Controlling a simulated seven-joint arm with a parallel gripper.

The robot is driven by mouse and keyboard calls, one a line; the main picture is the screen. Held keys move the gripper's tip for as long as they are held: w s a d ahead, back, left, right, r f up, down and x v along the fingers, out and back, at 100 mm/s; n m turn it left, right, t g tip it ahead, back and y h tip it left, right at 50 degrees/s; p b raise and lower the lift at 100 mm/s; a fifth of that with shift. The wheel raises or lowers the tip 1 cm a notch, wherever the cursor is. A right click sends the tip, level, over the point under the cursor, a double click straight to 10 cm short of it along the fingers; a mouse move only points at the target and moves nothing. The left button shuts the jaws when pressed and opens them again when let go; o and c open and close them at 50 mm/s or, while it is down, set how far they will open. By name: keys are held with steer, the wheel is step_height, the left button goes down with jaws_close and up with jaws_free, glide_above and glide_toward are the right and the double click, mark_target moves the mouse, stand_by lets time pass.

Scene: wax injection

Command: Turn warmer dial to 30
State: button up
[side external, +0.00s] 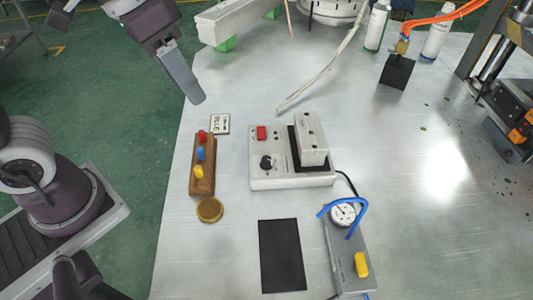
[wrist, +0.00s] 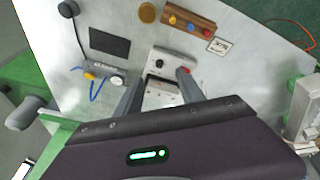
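The white warmer (side external: 290,180) stands on the metal table near the middle of the side external view. Its black round dial (side external: 266,162) is on the left part of its top face, below a red switch (side external: 262,133). The dial's marks are too small to read. The warmer (wrist: 172,56) and dial (wrist: 159,63) also show in the wrist view, partly between my fingers. My gripper (side external: 197,100) is raised at the upper left in the side external view, apart from the warmer. In the wrist view its fingers (wrist: 160,80) are spread, with nothing held.
A wooden block (side external: 203,180) with red, blue and yellow pieces and a round brown disc (side external: 209,210) lie left of the warmer. A black mat (side external: 282,256) and a grey box with a gauge (side external: 343,214) and blue tube are in front. Bottles (side external: 376,28) stand behind.

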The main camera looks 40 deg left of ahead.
mark_target(266, 158)
steer(key=w+d+f+m+g, duration=0.1)
steer(key=w+d+f, duration=0.1)
steer(key=f, duration=0.3)
steer(key=w+d+f+m+g+y, duration=0.1)
steer(key=w+d+f, duration=0.1)
steer(key=w+f, duration=0.3)
steer(key=w+d+f+m+g+y, duration=0.1)
steer(key=w+d+f, duration=0.1)
steer(key=w+f, duration=0.2)
steer(key=shift+w+d+f+m, duration=0.15)
steer(key=shift+d+f+m, duration=0.15)
steer(key=shift+d+f, duration=0.1)
step_height(266, 158, down, 7)
steer(key=shift+f, duration=0.2)
steer(key=shift+c, duration=0.5)
jaws_close()
